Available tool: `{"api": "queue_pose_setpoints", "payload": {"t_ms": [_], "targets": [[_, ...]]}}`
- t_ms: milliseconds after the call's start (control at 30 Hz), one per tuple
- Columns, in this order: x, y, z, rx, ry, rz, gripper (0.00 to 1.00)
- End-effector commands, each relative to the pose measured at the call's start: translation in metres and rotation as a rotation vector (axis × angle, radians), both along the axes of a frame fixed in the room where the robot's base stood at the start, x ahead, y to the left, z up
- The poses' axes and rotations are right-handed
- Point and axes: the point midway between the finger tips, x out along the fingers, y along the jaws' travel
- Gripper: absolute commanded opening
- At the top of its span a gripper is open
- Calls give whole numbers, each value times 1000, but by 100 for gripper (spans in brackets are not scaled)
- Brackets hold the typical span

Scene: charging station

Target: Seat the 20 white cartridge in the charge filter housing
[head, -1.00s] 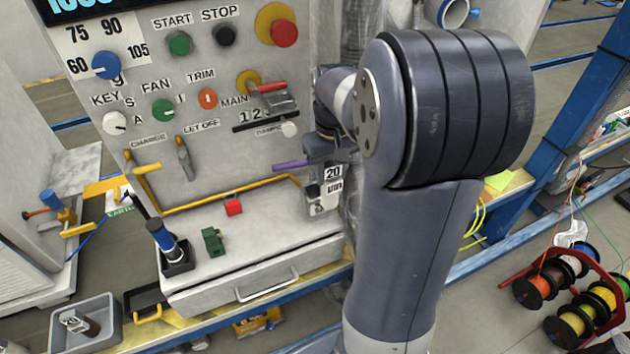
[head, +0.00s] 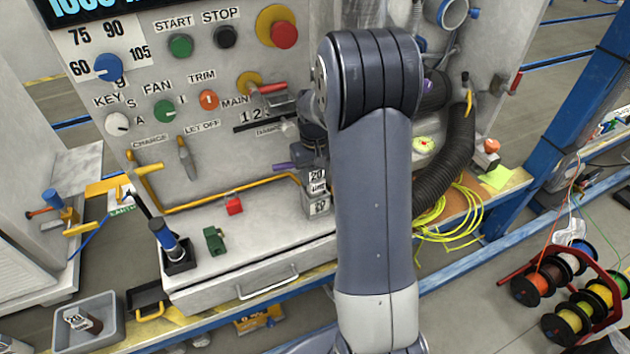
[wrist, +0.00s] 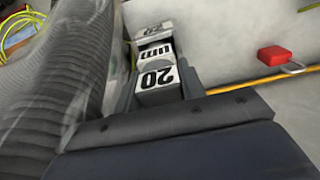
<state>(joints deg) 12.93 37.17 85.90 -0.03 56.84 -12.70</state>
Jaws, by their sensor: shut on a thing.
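A white cartridge (head: 316,178) marked "20 um" is held by my gripper (head: 312,158), which is shut on it. The wrist view shows the cartridge (wrist: 158,78) between the two grey fingers, its "20" face toward the camera. The charge filter housing (head: 320,208), a grey block with a white label, is directly below the cartridge in the head view, at the panel's lower right. The housing's label (wrist: 154,32) shows beyond the cartridge in the wrist view. The cartridge is upright and close to the housing. I cannot tell whether its lower end is inside.
A purple lever (head: 286,166) and a yellow pipe (head: 235,193) lie just left of the housing. A grey tray (head: 112,318) at lower left holds a brown cartridge (head: 88,323) labelled 20. A black corrugated hose (head: 452,150) hangs to the right.

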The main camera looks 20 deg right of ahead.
Motion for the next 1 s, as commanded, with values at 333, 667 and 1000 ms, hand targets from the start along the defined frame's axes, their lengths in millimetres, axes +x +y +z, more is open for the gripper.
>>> {"api": "queue_pose_setpoints", "payload": {"t_ms": [333, 667, 1000], "targets": [[0, 0, -31, 0, 0, 0, 14], [0, 0, -34, 0, 1, 0, 42], [0, 0, -34, 0, 1, 0, 60]]}}
